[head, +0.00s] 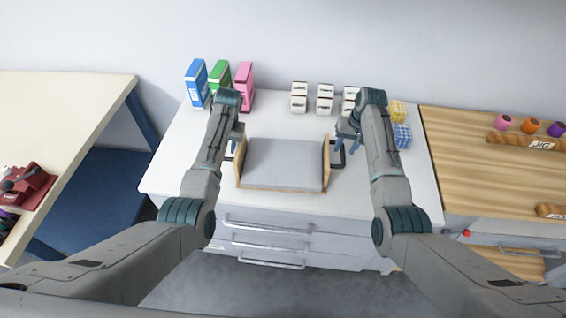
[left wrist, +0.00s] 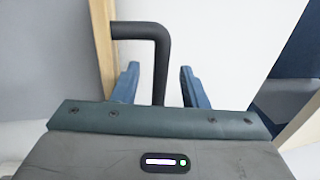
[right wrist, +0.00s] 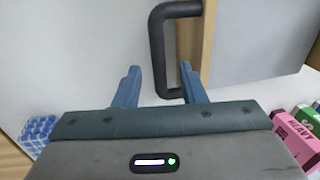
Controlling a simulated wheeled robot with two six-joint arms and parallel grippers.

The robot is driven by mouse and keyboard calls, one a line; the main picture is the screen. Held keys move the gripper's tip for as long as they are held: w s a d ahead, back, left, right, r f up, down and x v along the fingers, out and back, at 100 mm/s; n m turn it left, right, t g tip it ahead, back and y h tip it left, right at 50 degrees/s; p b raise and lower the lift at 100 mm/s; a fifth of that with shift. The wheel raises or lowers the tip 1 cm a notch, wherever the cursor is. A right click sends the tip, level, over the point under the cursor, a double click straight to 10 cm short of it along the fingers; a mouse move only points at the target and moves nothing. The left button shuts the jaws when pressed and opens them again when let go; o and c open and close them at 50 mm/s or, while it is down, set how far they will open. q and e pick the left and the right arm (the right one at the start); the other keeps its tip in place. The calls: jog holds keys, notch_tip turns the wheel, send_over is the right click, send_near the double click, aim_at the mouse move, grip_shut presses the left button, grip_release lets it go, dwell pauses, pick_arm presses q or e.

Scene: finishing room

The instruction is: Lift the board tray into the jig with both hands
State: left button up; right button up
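The board tray (head: 283,165) has a grey floor, wooden side walls and a black handle on each side. It rests on the white-topped drawer cabinet between my two grippers. My left gripper (head: 238,133) is open; in the left wrist view the black left handle (left wrist: 161,60) runs between its fingers, with gaps on both sides. My right gripper (head: 348,140) is open at the other side; in the right wrist view the right handle (right wrist: 157,50) reaches between its fingers, close to one finger. The jig, wooden rails (head: 524,143) labelled JIG, is on the wooden bench at the right.
Blue, green and pink boxes (head: 244,86) stand behind the tray, with small white boxes (head: 325,90) further right. Yellow and blue patterned blocks (head: 402,136) are near the cabinet's right edge. Coloured cylinders (head: 529,125) sit behind the jig. A cream table (head: 60,110) stands left.

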aim_at(343, 151)
pick_arm(q)
jog(key=shift+x, duration=1.85)
pick_arm(e)
jog(key=shift+a+f, duration=0.15)
jog(key=shift+f, duration=0.75)
jog(key=shift+a+f, duration=0.15)
jog(key=shift+f, duration=0.7)
pick_arm(q)
jog(key=shift+r, duration=0.1)
jog(key=shift+c, duration=0.7)
pick_arm(e)
jog(key=shift+c, duration=0.7)
pick_arm(q)
grip_shut()
pick_arm(e)
grip_shut()
pick_arm(q)
jog(key=shift+r, duration=0.1)
pick_arm(e)
jog(key=shift+r, duration=0.2)
